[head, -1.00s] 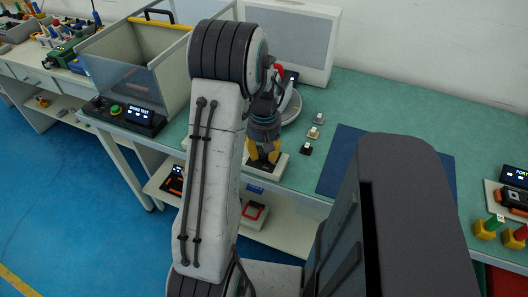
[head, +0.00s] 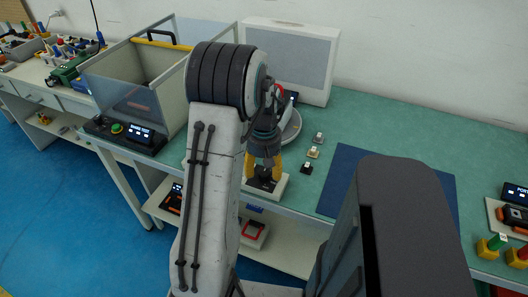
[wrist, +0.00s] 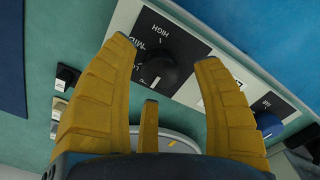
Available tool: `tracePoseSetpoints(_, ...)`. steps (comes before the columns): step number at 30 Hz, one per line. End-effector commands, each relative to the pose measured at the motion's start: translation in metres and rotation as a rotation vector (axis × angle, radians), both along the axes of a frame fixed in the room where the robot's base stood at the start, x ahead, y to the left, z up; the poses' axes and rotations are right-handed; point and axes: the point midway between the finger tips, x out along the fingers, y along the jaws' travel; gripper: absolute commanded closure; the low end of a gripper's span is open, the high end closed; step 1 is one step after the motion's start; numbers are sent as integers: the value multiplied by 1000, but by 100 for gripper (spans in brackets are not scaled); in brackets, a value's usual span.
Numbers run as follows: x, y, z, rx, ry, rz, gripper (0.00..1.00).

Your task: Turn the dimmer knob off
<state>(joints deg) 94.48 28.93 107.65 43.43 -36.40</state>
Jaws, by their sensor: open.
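The black dimmer knob (wrist: 157,65) sits on a black panel marked HIGH and MID, on a pale box. A white pointer line shows on the knob. Part of the scale is hidden by a finger. My gripper (wrist: 163,53) is open, with its yellow fingers on either side of the knob in the wrist view; I cannot tell whether they touch it. In the head view, my gripper (head: 263,168) points down over the pale box (head: 279,188) at the bench's front edge, and the dark knob shows between the fingers.
A blue knob (wrist: 268,122) is at the right of the same box, partly behind a finger. Several small switches (head: 313,153) stand right of the gripper, before a dark blue mat (head: 340,180). A clear-walled bin (head: 125,85) and a grey-fronted box (head: 292,55) stand behind.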

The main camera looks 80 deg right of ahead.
Motion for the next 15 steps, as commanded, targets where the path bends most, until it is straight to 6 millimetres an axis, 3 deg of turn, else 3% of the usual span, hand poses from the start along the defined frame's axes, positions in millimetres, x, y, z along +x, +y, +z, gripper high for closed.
tracePoseSetpoints(15,0,0,83,-1,0,0,39)
